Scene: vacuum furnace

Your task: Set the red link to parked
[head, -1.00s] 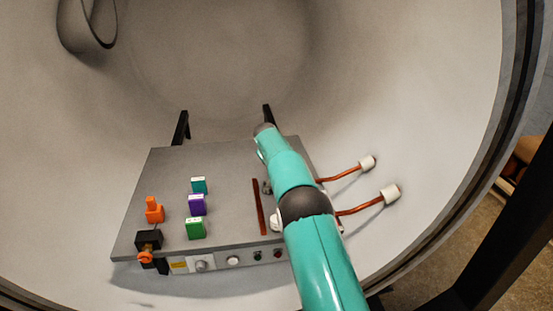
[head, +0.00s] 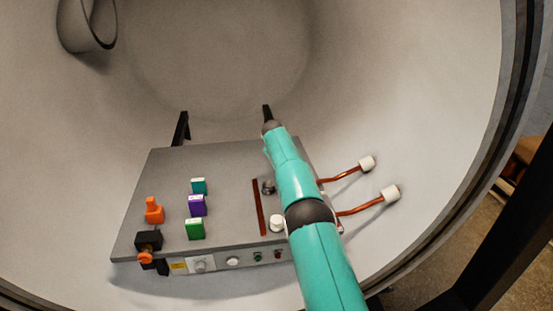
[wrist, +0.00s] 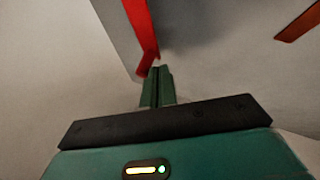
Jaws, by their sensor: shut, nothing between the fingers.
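The red link (head: 259,207) shows as a long, narrow dark-red bar on top of the grey box, left of my arm in the head view. In the wrist view a bright red bar (wrist: 141,28), which looks like the same link, runs down from the top edge. My gripper (wrist: 157,72) is shut and empty, its fingertips just below the lower end of that bar. I cannot tell whether they touch it. In the head view my fingers are hidden by my arm. No marking of the parked position is readable.
The grey box (head: 165,180) carries a teal block (head: 199,186), a purple block (head: 198,206), a green block (head: 195,229) and orange fittings (head: 154,211). A white knob (head: 277,223) and metal post (head: 268,187) stand beside the link. Copper rods (head: 358,210) with white ends project right.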

